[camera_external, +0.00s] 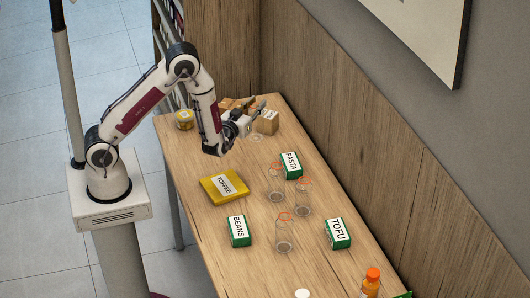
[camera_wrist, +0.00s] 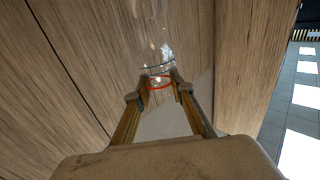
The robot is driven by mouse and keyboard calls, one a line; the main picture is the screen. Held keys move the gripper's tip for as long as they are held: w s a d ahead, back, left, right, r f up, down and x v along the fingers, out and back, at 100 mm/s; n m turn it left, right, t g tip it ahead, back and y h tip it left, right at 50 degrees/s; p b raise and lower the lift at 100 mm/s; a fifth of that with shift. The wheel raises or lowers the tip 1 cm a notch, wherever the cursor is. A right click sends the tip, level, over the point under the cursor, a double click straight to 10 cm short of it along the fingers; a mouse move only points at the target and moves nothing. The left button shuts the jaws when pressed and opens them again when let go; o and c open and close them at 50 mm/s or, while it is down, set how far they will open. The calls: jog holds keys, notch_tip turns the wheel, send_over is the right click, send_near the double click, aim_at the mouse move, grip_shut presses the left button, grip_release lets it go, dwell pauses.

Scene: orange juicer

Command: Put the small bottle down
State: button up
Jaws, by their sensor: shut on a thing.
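My gripper (camera_external: 255,112) is over the far end of the table, with its fingers pointing right. In the wrist view its two fingers (camera_wrist: 159,84) are closed around a clear glass bottle (camera_wrist: 157,66) with a red-orange ring. In the external view the held bottle is hard to make out. A faint clear round shape shows just below the gripper, and I cannot tell whether it touches the table.
A yellow jar (camera_external: 184,119) is at the far left corner. The toffee (camera_external: 224,187), pasta (camera_external: 291,165), beans (camera_external: 239,231) and tofu (camera_external: 338,234) boxes lie nearer. An orange bottle (camera_external: 371,283) stands at the front right.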

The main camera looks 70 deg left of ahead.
jog(key=shift+s+d+r+y, duration=0.15)
jog(key=shift+s+d+y, duration=0.2)
jog(key=shift+d, duration=0.3)
jog(key=s+d+r+n+g+y, duration=0.1)
jog(key=s+d+n+g+y, duration=0.1)
jog(key=s+d, duration=0.4)
jog(key=s+d+n+g+y, duration=0.2)
jog(key=s+d, duration=0.5)
jog(key=s, duration=0.5)
jog(key=n+g, duration=0.1)
jog(key=g, duration=0.1)
jog(key=shift+r+g, duration=0.3)
jog(key=shift+r, duration=0.1)
jog(key=shift+f, duration=0.15)
jog(key=shift+f, duration=2.9)
jog(key=shift+f, duration=2.15)
